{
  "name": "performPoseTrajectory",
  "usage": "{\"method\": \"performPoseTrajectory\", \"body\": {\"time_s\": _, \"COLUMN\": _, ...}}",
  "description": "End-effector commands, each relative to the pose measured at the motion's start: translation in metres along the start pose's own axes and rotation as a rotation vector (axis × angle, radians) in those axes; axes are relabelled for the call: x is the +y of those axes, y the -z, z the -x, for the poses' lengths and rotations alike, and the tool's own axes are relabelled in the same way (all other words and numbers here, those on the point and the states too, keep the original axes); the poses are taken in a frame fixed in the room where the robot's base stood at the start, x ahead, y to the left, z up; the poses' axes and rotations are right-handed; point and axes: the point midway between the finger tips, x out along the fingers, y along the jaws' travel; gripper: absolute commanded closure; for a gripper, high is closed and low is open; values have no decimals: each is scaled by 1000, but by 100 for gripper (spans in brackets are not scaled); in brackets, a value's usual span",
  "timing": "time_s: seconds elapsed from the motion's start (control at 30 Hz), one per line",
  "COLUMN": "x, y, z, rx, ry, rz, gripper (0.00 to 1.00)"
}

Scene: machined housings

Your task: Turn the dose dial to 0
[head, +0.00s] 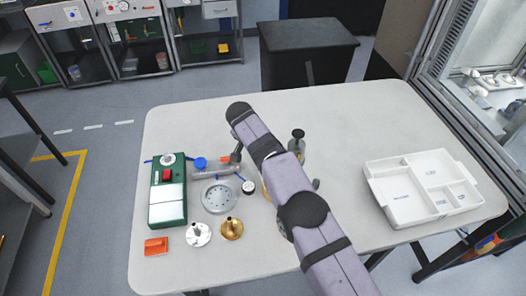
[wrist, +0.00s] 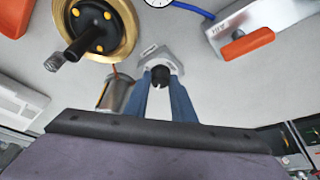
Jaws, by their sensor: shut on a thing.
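In the wrist view, my gripper (wrist: 161,72) has its two blue fingers closed around a small black knob (wrist: 160,80). The knob is in front of a light grey angular body (wrist: 150,56) with a small dark-marked label. I take this knob to be the dose dial, but I cannot read a 0 or any pointer on it. In the head view, my arm reaches over the table and hides part of the work area. The fingertips and their grip cannot be made out there.
A brass flange with a black handle (wrist: 88,40) and a grey cylinder (wrist: 114,95) are close by on the left in the wrist view. An orange handle (wrist: 247,45) is at right. A green box (head: 168,210) and a white tray (head: 405,209) stand on the table (head: 350,130).

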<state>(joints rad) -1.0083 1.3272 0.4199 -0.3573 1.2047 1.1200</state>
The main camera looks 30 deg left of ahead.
Motion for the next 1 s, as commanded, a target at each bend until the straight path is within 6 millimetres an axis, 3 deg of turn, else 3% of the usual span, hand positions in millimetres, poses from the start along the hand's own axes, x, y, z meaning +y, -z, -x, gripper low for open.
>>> {"method": "performPoseTrajectory", "body": {"time_s": 0.53, "x": -1, "y": 1, "z": 1, "rx": 3, "ry": -1, "rz": -10, "gripper": 100}}
{"method": "performPoseTrajectory", "body": {"time_s": 0.57, "x": -1, "y": 1, "z": 1, "rx": 3, "ry": -1, "rz": -10, "gripper": 70}}
{"method": "performPoseTrajectory", "body": {"time_s": 0.6, "x": -1, "y": 1, "z": 1, "rx": 3, "ry": -1, "rz": -10, "gripper": 60}}
{"method": "performPoseTrajectory", "body": {"time_s": 1.0, "x": 0, "y": 0, "z": 2, "rx": 1, "ry": -2, "rz": -9, "gripper": 58}}
